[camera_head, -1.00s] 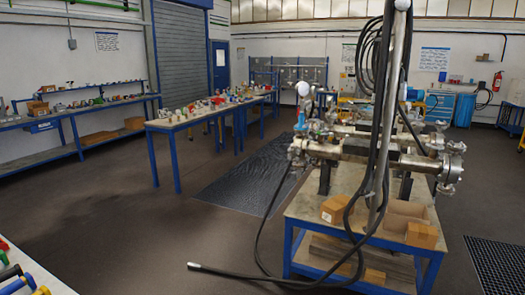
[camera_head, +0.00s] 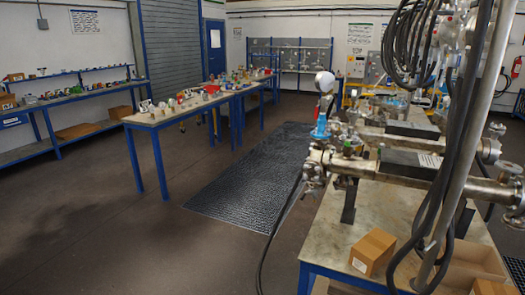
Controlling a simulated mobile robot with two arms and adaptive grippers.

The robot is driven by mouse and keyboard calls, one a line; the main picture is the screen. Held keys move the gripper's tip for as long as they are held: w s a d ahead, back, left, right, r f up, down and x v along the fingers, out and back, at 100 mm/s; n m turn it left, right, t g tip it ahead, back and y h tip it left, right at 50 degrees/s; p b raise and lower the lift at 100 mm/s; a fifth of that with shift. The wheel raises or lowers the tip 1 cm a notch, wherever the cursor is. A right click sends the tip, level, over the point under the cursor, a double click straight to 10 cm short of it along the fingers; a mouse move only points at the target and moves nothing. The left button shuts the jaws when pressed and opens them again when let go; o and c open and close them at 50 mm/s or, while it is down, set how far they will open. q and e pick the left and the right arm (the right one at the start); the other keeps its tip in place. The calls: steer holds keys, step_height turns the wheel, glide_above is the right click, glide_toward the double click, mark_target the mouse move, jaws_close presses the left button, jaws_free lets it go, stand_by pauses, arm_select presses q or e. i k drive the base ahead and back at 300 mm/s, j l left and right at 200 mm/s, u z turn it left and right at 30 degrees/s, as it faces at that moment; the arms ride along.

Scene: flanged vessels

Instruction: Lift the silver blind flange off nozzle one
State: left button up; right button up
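Metal flanged vessels lie horizontally on a blue-framed table (camera_head: 365,205) at the right. The nearest vessel (camera_head: 360,167) has a flanged left end (camera_head: 316,166) facing the floor mat. A blue fitting (camera_head: 321,128) and a white round gauge (camera_head: 324,82) rise above that end. I cannot tell which nozzle is nozzle one, or pick out the silver blind flange at this size. Hoses and a pole cover part of the vessels' right side. Neither of my grippers shows.
Black hoses (camera_head: 455,150) hang beside a grey pole at the right. A cardboard box (camera_head: 372,251) sits on the table's near part. A black mat (camera_head: 255,180) lies on the floor. Benches with small parts (camera_head: 175,112) stand left; the floor at front left is clear.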

mark_target(350, 129)
steer(key=i+z, duration=0.1)
steer(key=i, duration=0.6)
steer(key=i+j, duration=0.15)
steer(key=i, duration=0.6)
steer(key=i+j+z, duration=0.15)
steer(key=i, duration=0.55)
